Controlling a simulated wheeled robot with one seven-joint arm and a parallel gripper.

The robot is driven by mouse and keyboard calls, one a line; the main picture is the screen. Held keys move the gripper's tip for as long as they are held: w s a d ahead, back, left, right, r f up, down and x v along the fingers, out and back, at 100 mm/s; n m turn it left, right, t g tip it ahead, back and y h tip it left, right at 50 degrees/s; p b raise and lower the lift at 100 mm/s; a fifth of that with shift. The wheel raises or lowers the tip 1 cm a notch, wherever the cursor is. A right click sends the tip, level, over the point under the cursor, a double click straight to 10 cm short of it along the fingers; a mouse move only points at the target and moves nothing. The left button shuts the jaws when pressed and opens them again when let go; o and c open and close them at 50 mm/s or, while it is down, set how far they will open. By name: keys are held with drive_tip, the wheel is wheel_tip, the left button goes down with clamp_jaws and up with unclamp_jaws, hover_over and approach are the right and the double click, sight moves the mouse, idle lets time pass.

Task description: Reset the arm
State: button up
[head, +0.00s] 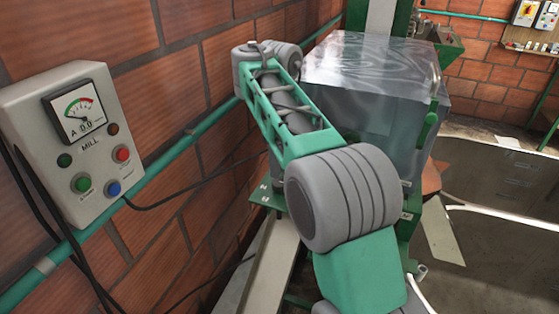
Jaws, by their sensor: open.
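My arm, green and grey, rises from the bottom middle of the head view. It bends at a large grey joint and its latticed link leans up and to the left. The far end of the arm shows rounded grey parts close to the brick wall, in front of a clear box. My gripper and its fingertips cannot be made out; they are hidden behind the far end of the arm or out of view.
A grey control box (35,125) labelled MILL, with a gauge and several buttons, hangs on the brick wall (160,255) at left. A teal pipe (165,155) runs along that wall. A clear-sided machine hopper (375,75) stands close behind my arm. Dark floor (480,275) shows at right.

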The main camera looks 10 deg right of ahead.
drive_tip(key=shift+r, duration=0.6)
drive_tip(key=s+d+n+t+h, duration=0.2)
drive_tip(key=s+d+n, duration=0.3)
drive_tip(key=s+n, duration=0.5)
drive_tip(key=s+a+f+n+t+y+b, duration=0.1)
drive_tip(key=s+a+f+n+t+y, duration=0.1)
drive_tip(key=s+a+f+n, duration=0.3)
drive_tip(key=s+f+n, duration=0.4)
drive_tip(key=f+n, duration=0.1)
drive_tip(key=n, duration=0.3)
drive_tip(key=shift+f+n+t+b, duration=0.25)
drive_tip(key=shift+n+t+b, duration=0.05)
drive_tip(key=shift+n, duration=0.1)
drive_tip(key=shift+s, duration=0.15)
